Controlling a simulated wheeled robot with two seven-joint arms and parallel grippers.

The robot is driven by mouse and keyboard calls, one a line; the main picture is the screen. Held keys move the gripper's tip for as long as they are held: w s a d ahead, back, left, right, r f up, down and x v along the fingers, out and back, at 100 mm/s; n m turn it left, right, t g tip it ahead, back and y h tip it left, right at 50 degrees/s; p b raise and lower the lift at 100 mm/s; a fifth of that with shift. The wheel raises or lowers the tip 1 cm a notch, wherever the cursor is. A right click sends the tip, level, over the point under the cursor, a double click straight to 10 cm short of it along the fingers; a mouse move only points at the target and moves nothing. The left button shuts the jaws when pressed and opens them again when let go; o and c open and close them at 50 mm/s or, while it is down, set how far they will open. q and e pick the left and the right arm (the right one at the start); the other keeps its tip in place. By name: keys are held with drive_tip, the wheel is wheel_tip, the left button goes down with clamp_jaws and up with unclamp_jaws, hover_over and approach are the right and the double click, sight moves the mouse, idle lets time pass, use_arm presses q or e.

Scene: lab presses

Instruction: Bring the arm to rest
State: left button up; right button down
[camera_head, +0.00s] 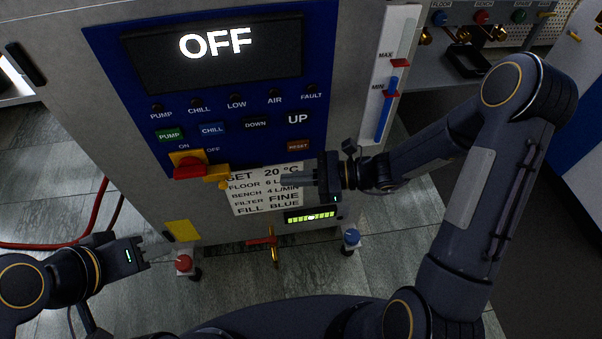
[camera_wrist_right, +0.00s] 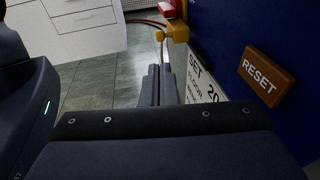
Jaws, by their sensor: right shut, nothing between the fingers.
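My right gripper (camera_head: 284,180) is shut and empty, its fingers pointing left in front of the white settings label (camera_head: 262,205) on the machine. In the right wrist view its fingers (camera_wrist_right: 160,72) lie together with nothing between them, apart from the label and the RESET button (camera_wrist_right: 261,76). My left gripper (camera_head: 178,249) is low at the left, its fingers pointing right near the machine's lower front; whether they are apart is unclear. The right arm (camera_head: 480,185) is bent, coming in from the right side.
The machine's blue panel (camera_head: 325,60) shows OFF on its display (camera_head: 214,52). Below are a red knob (camera_head: 184,263), a brass valve (camera_head: 274,250) and a blue knob (camera_head: 351,237). Red hoses (camera_head: 97,215) lie left.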

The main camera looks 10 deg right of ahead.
drive_tip(key=shift+v, duration=0.75)
drive_tip(key=s+d+r+n+g+h, duration=0.2)
drive_tip(key=s+d+r+n+h, duration=0.25)
drive_tip(key=s+r+n, duration=0.5)
drive_tip(key=s+d+r+n+t+h, duration=0.1)
drive_tip(key=s+d+n+t+h, duration=0.4)
drive_tip(key=s+d+n+h, duration=0.35)
wheel_tip(320, 180, up, 24)
drive_tip(key=p, duration=2.4)
drive_tip(key=shift+w+d+y, duration=0.2)
drive_tip(key=shift+w+y, duration=0.2)
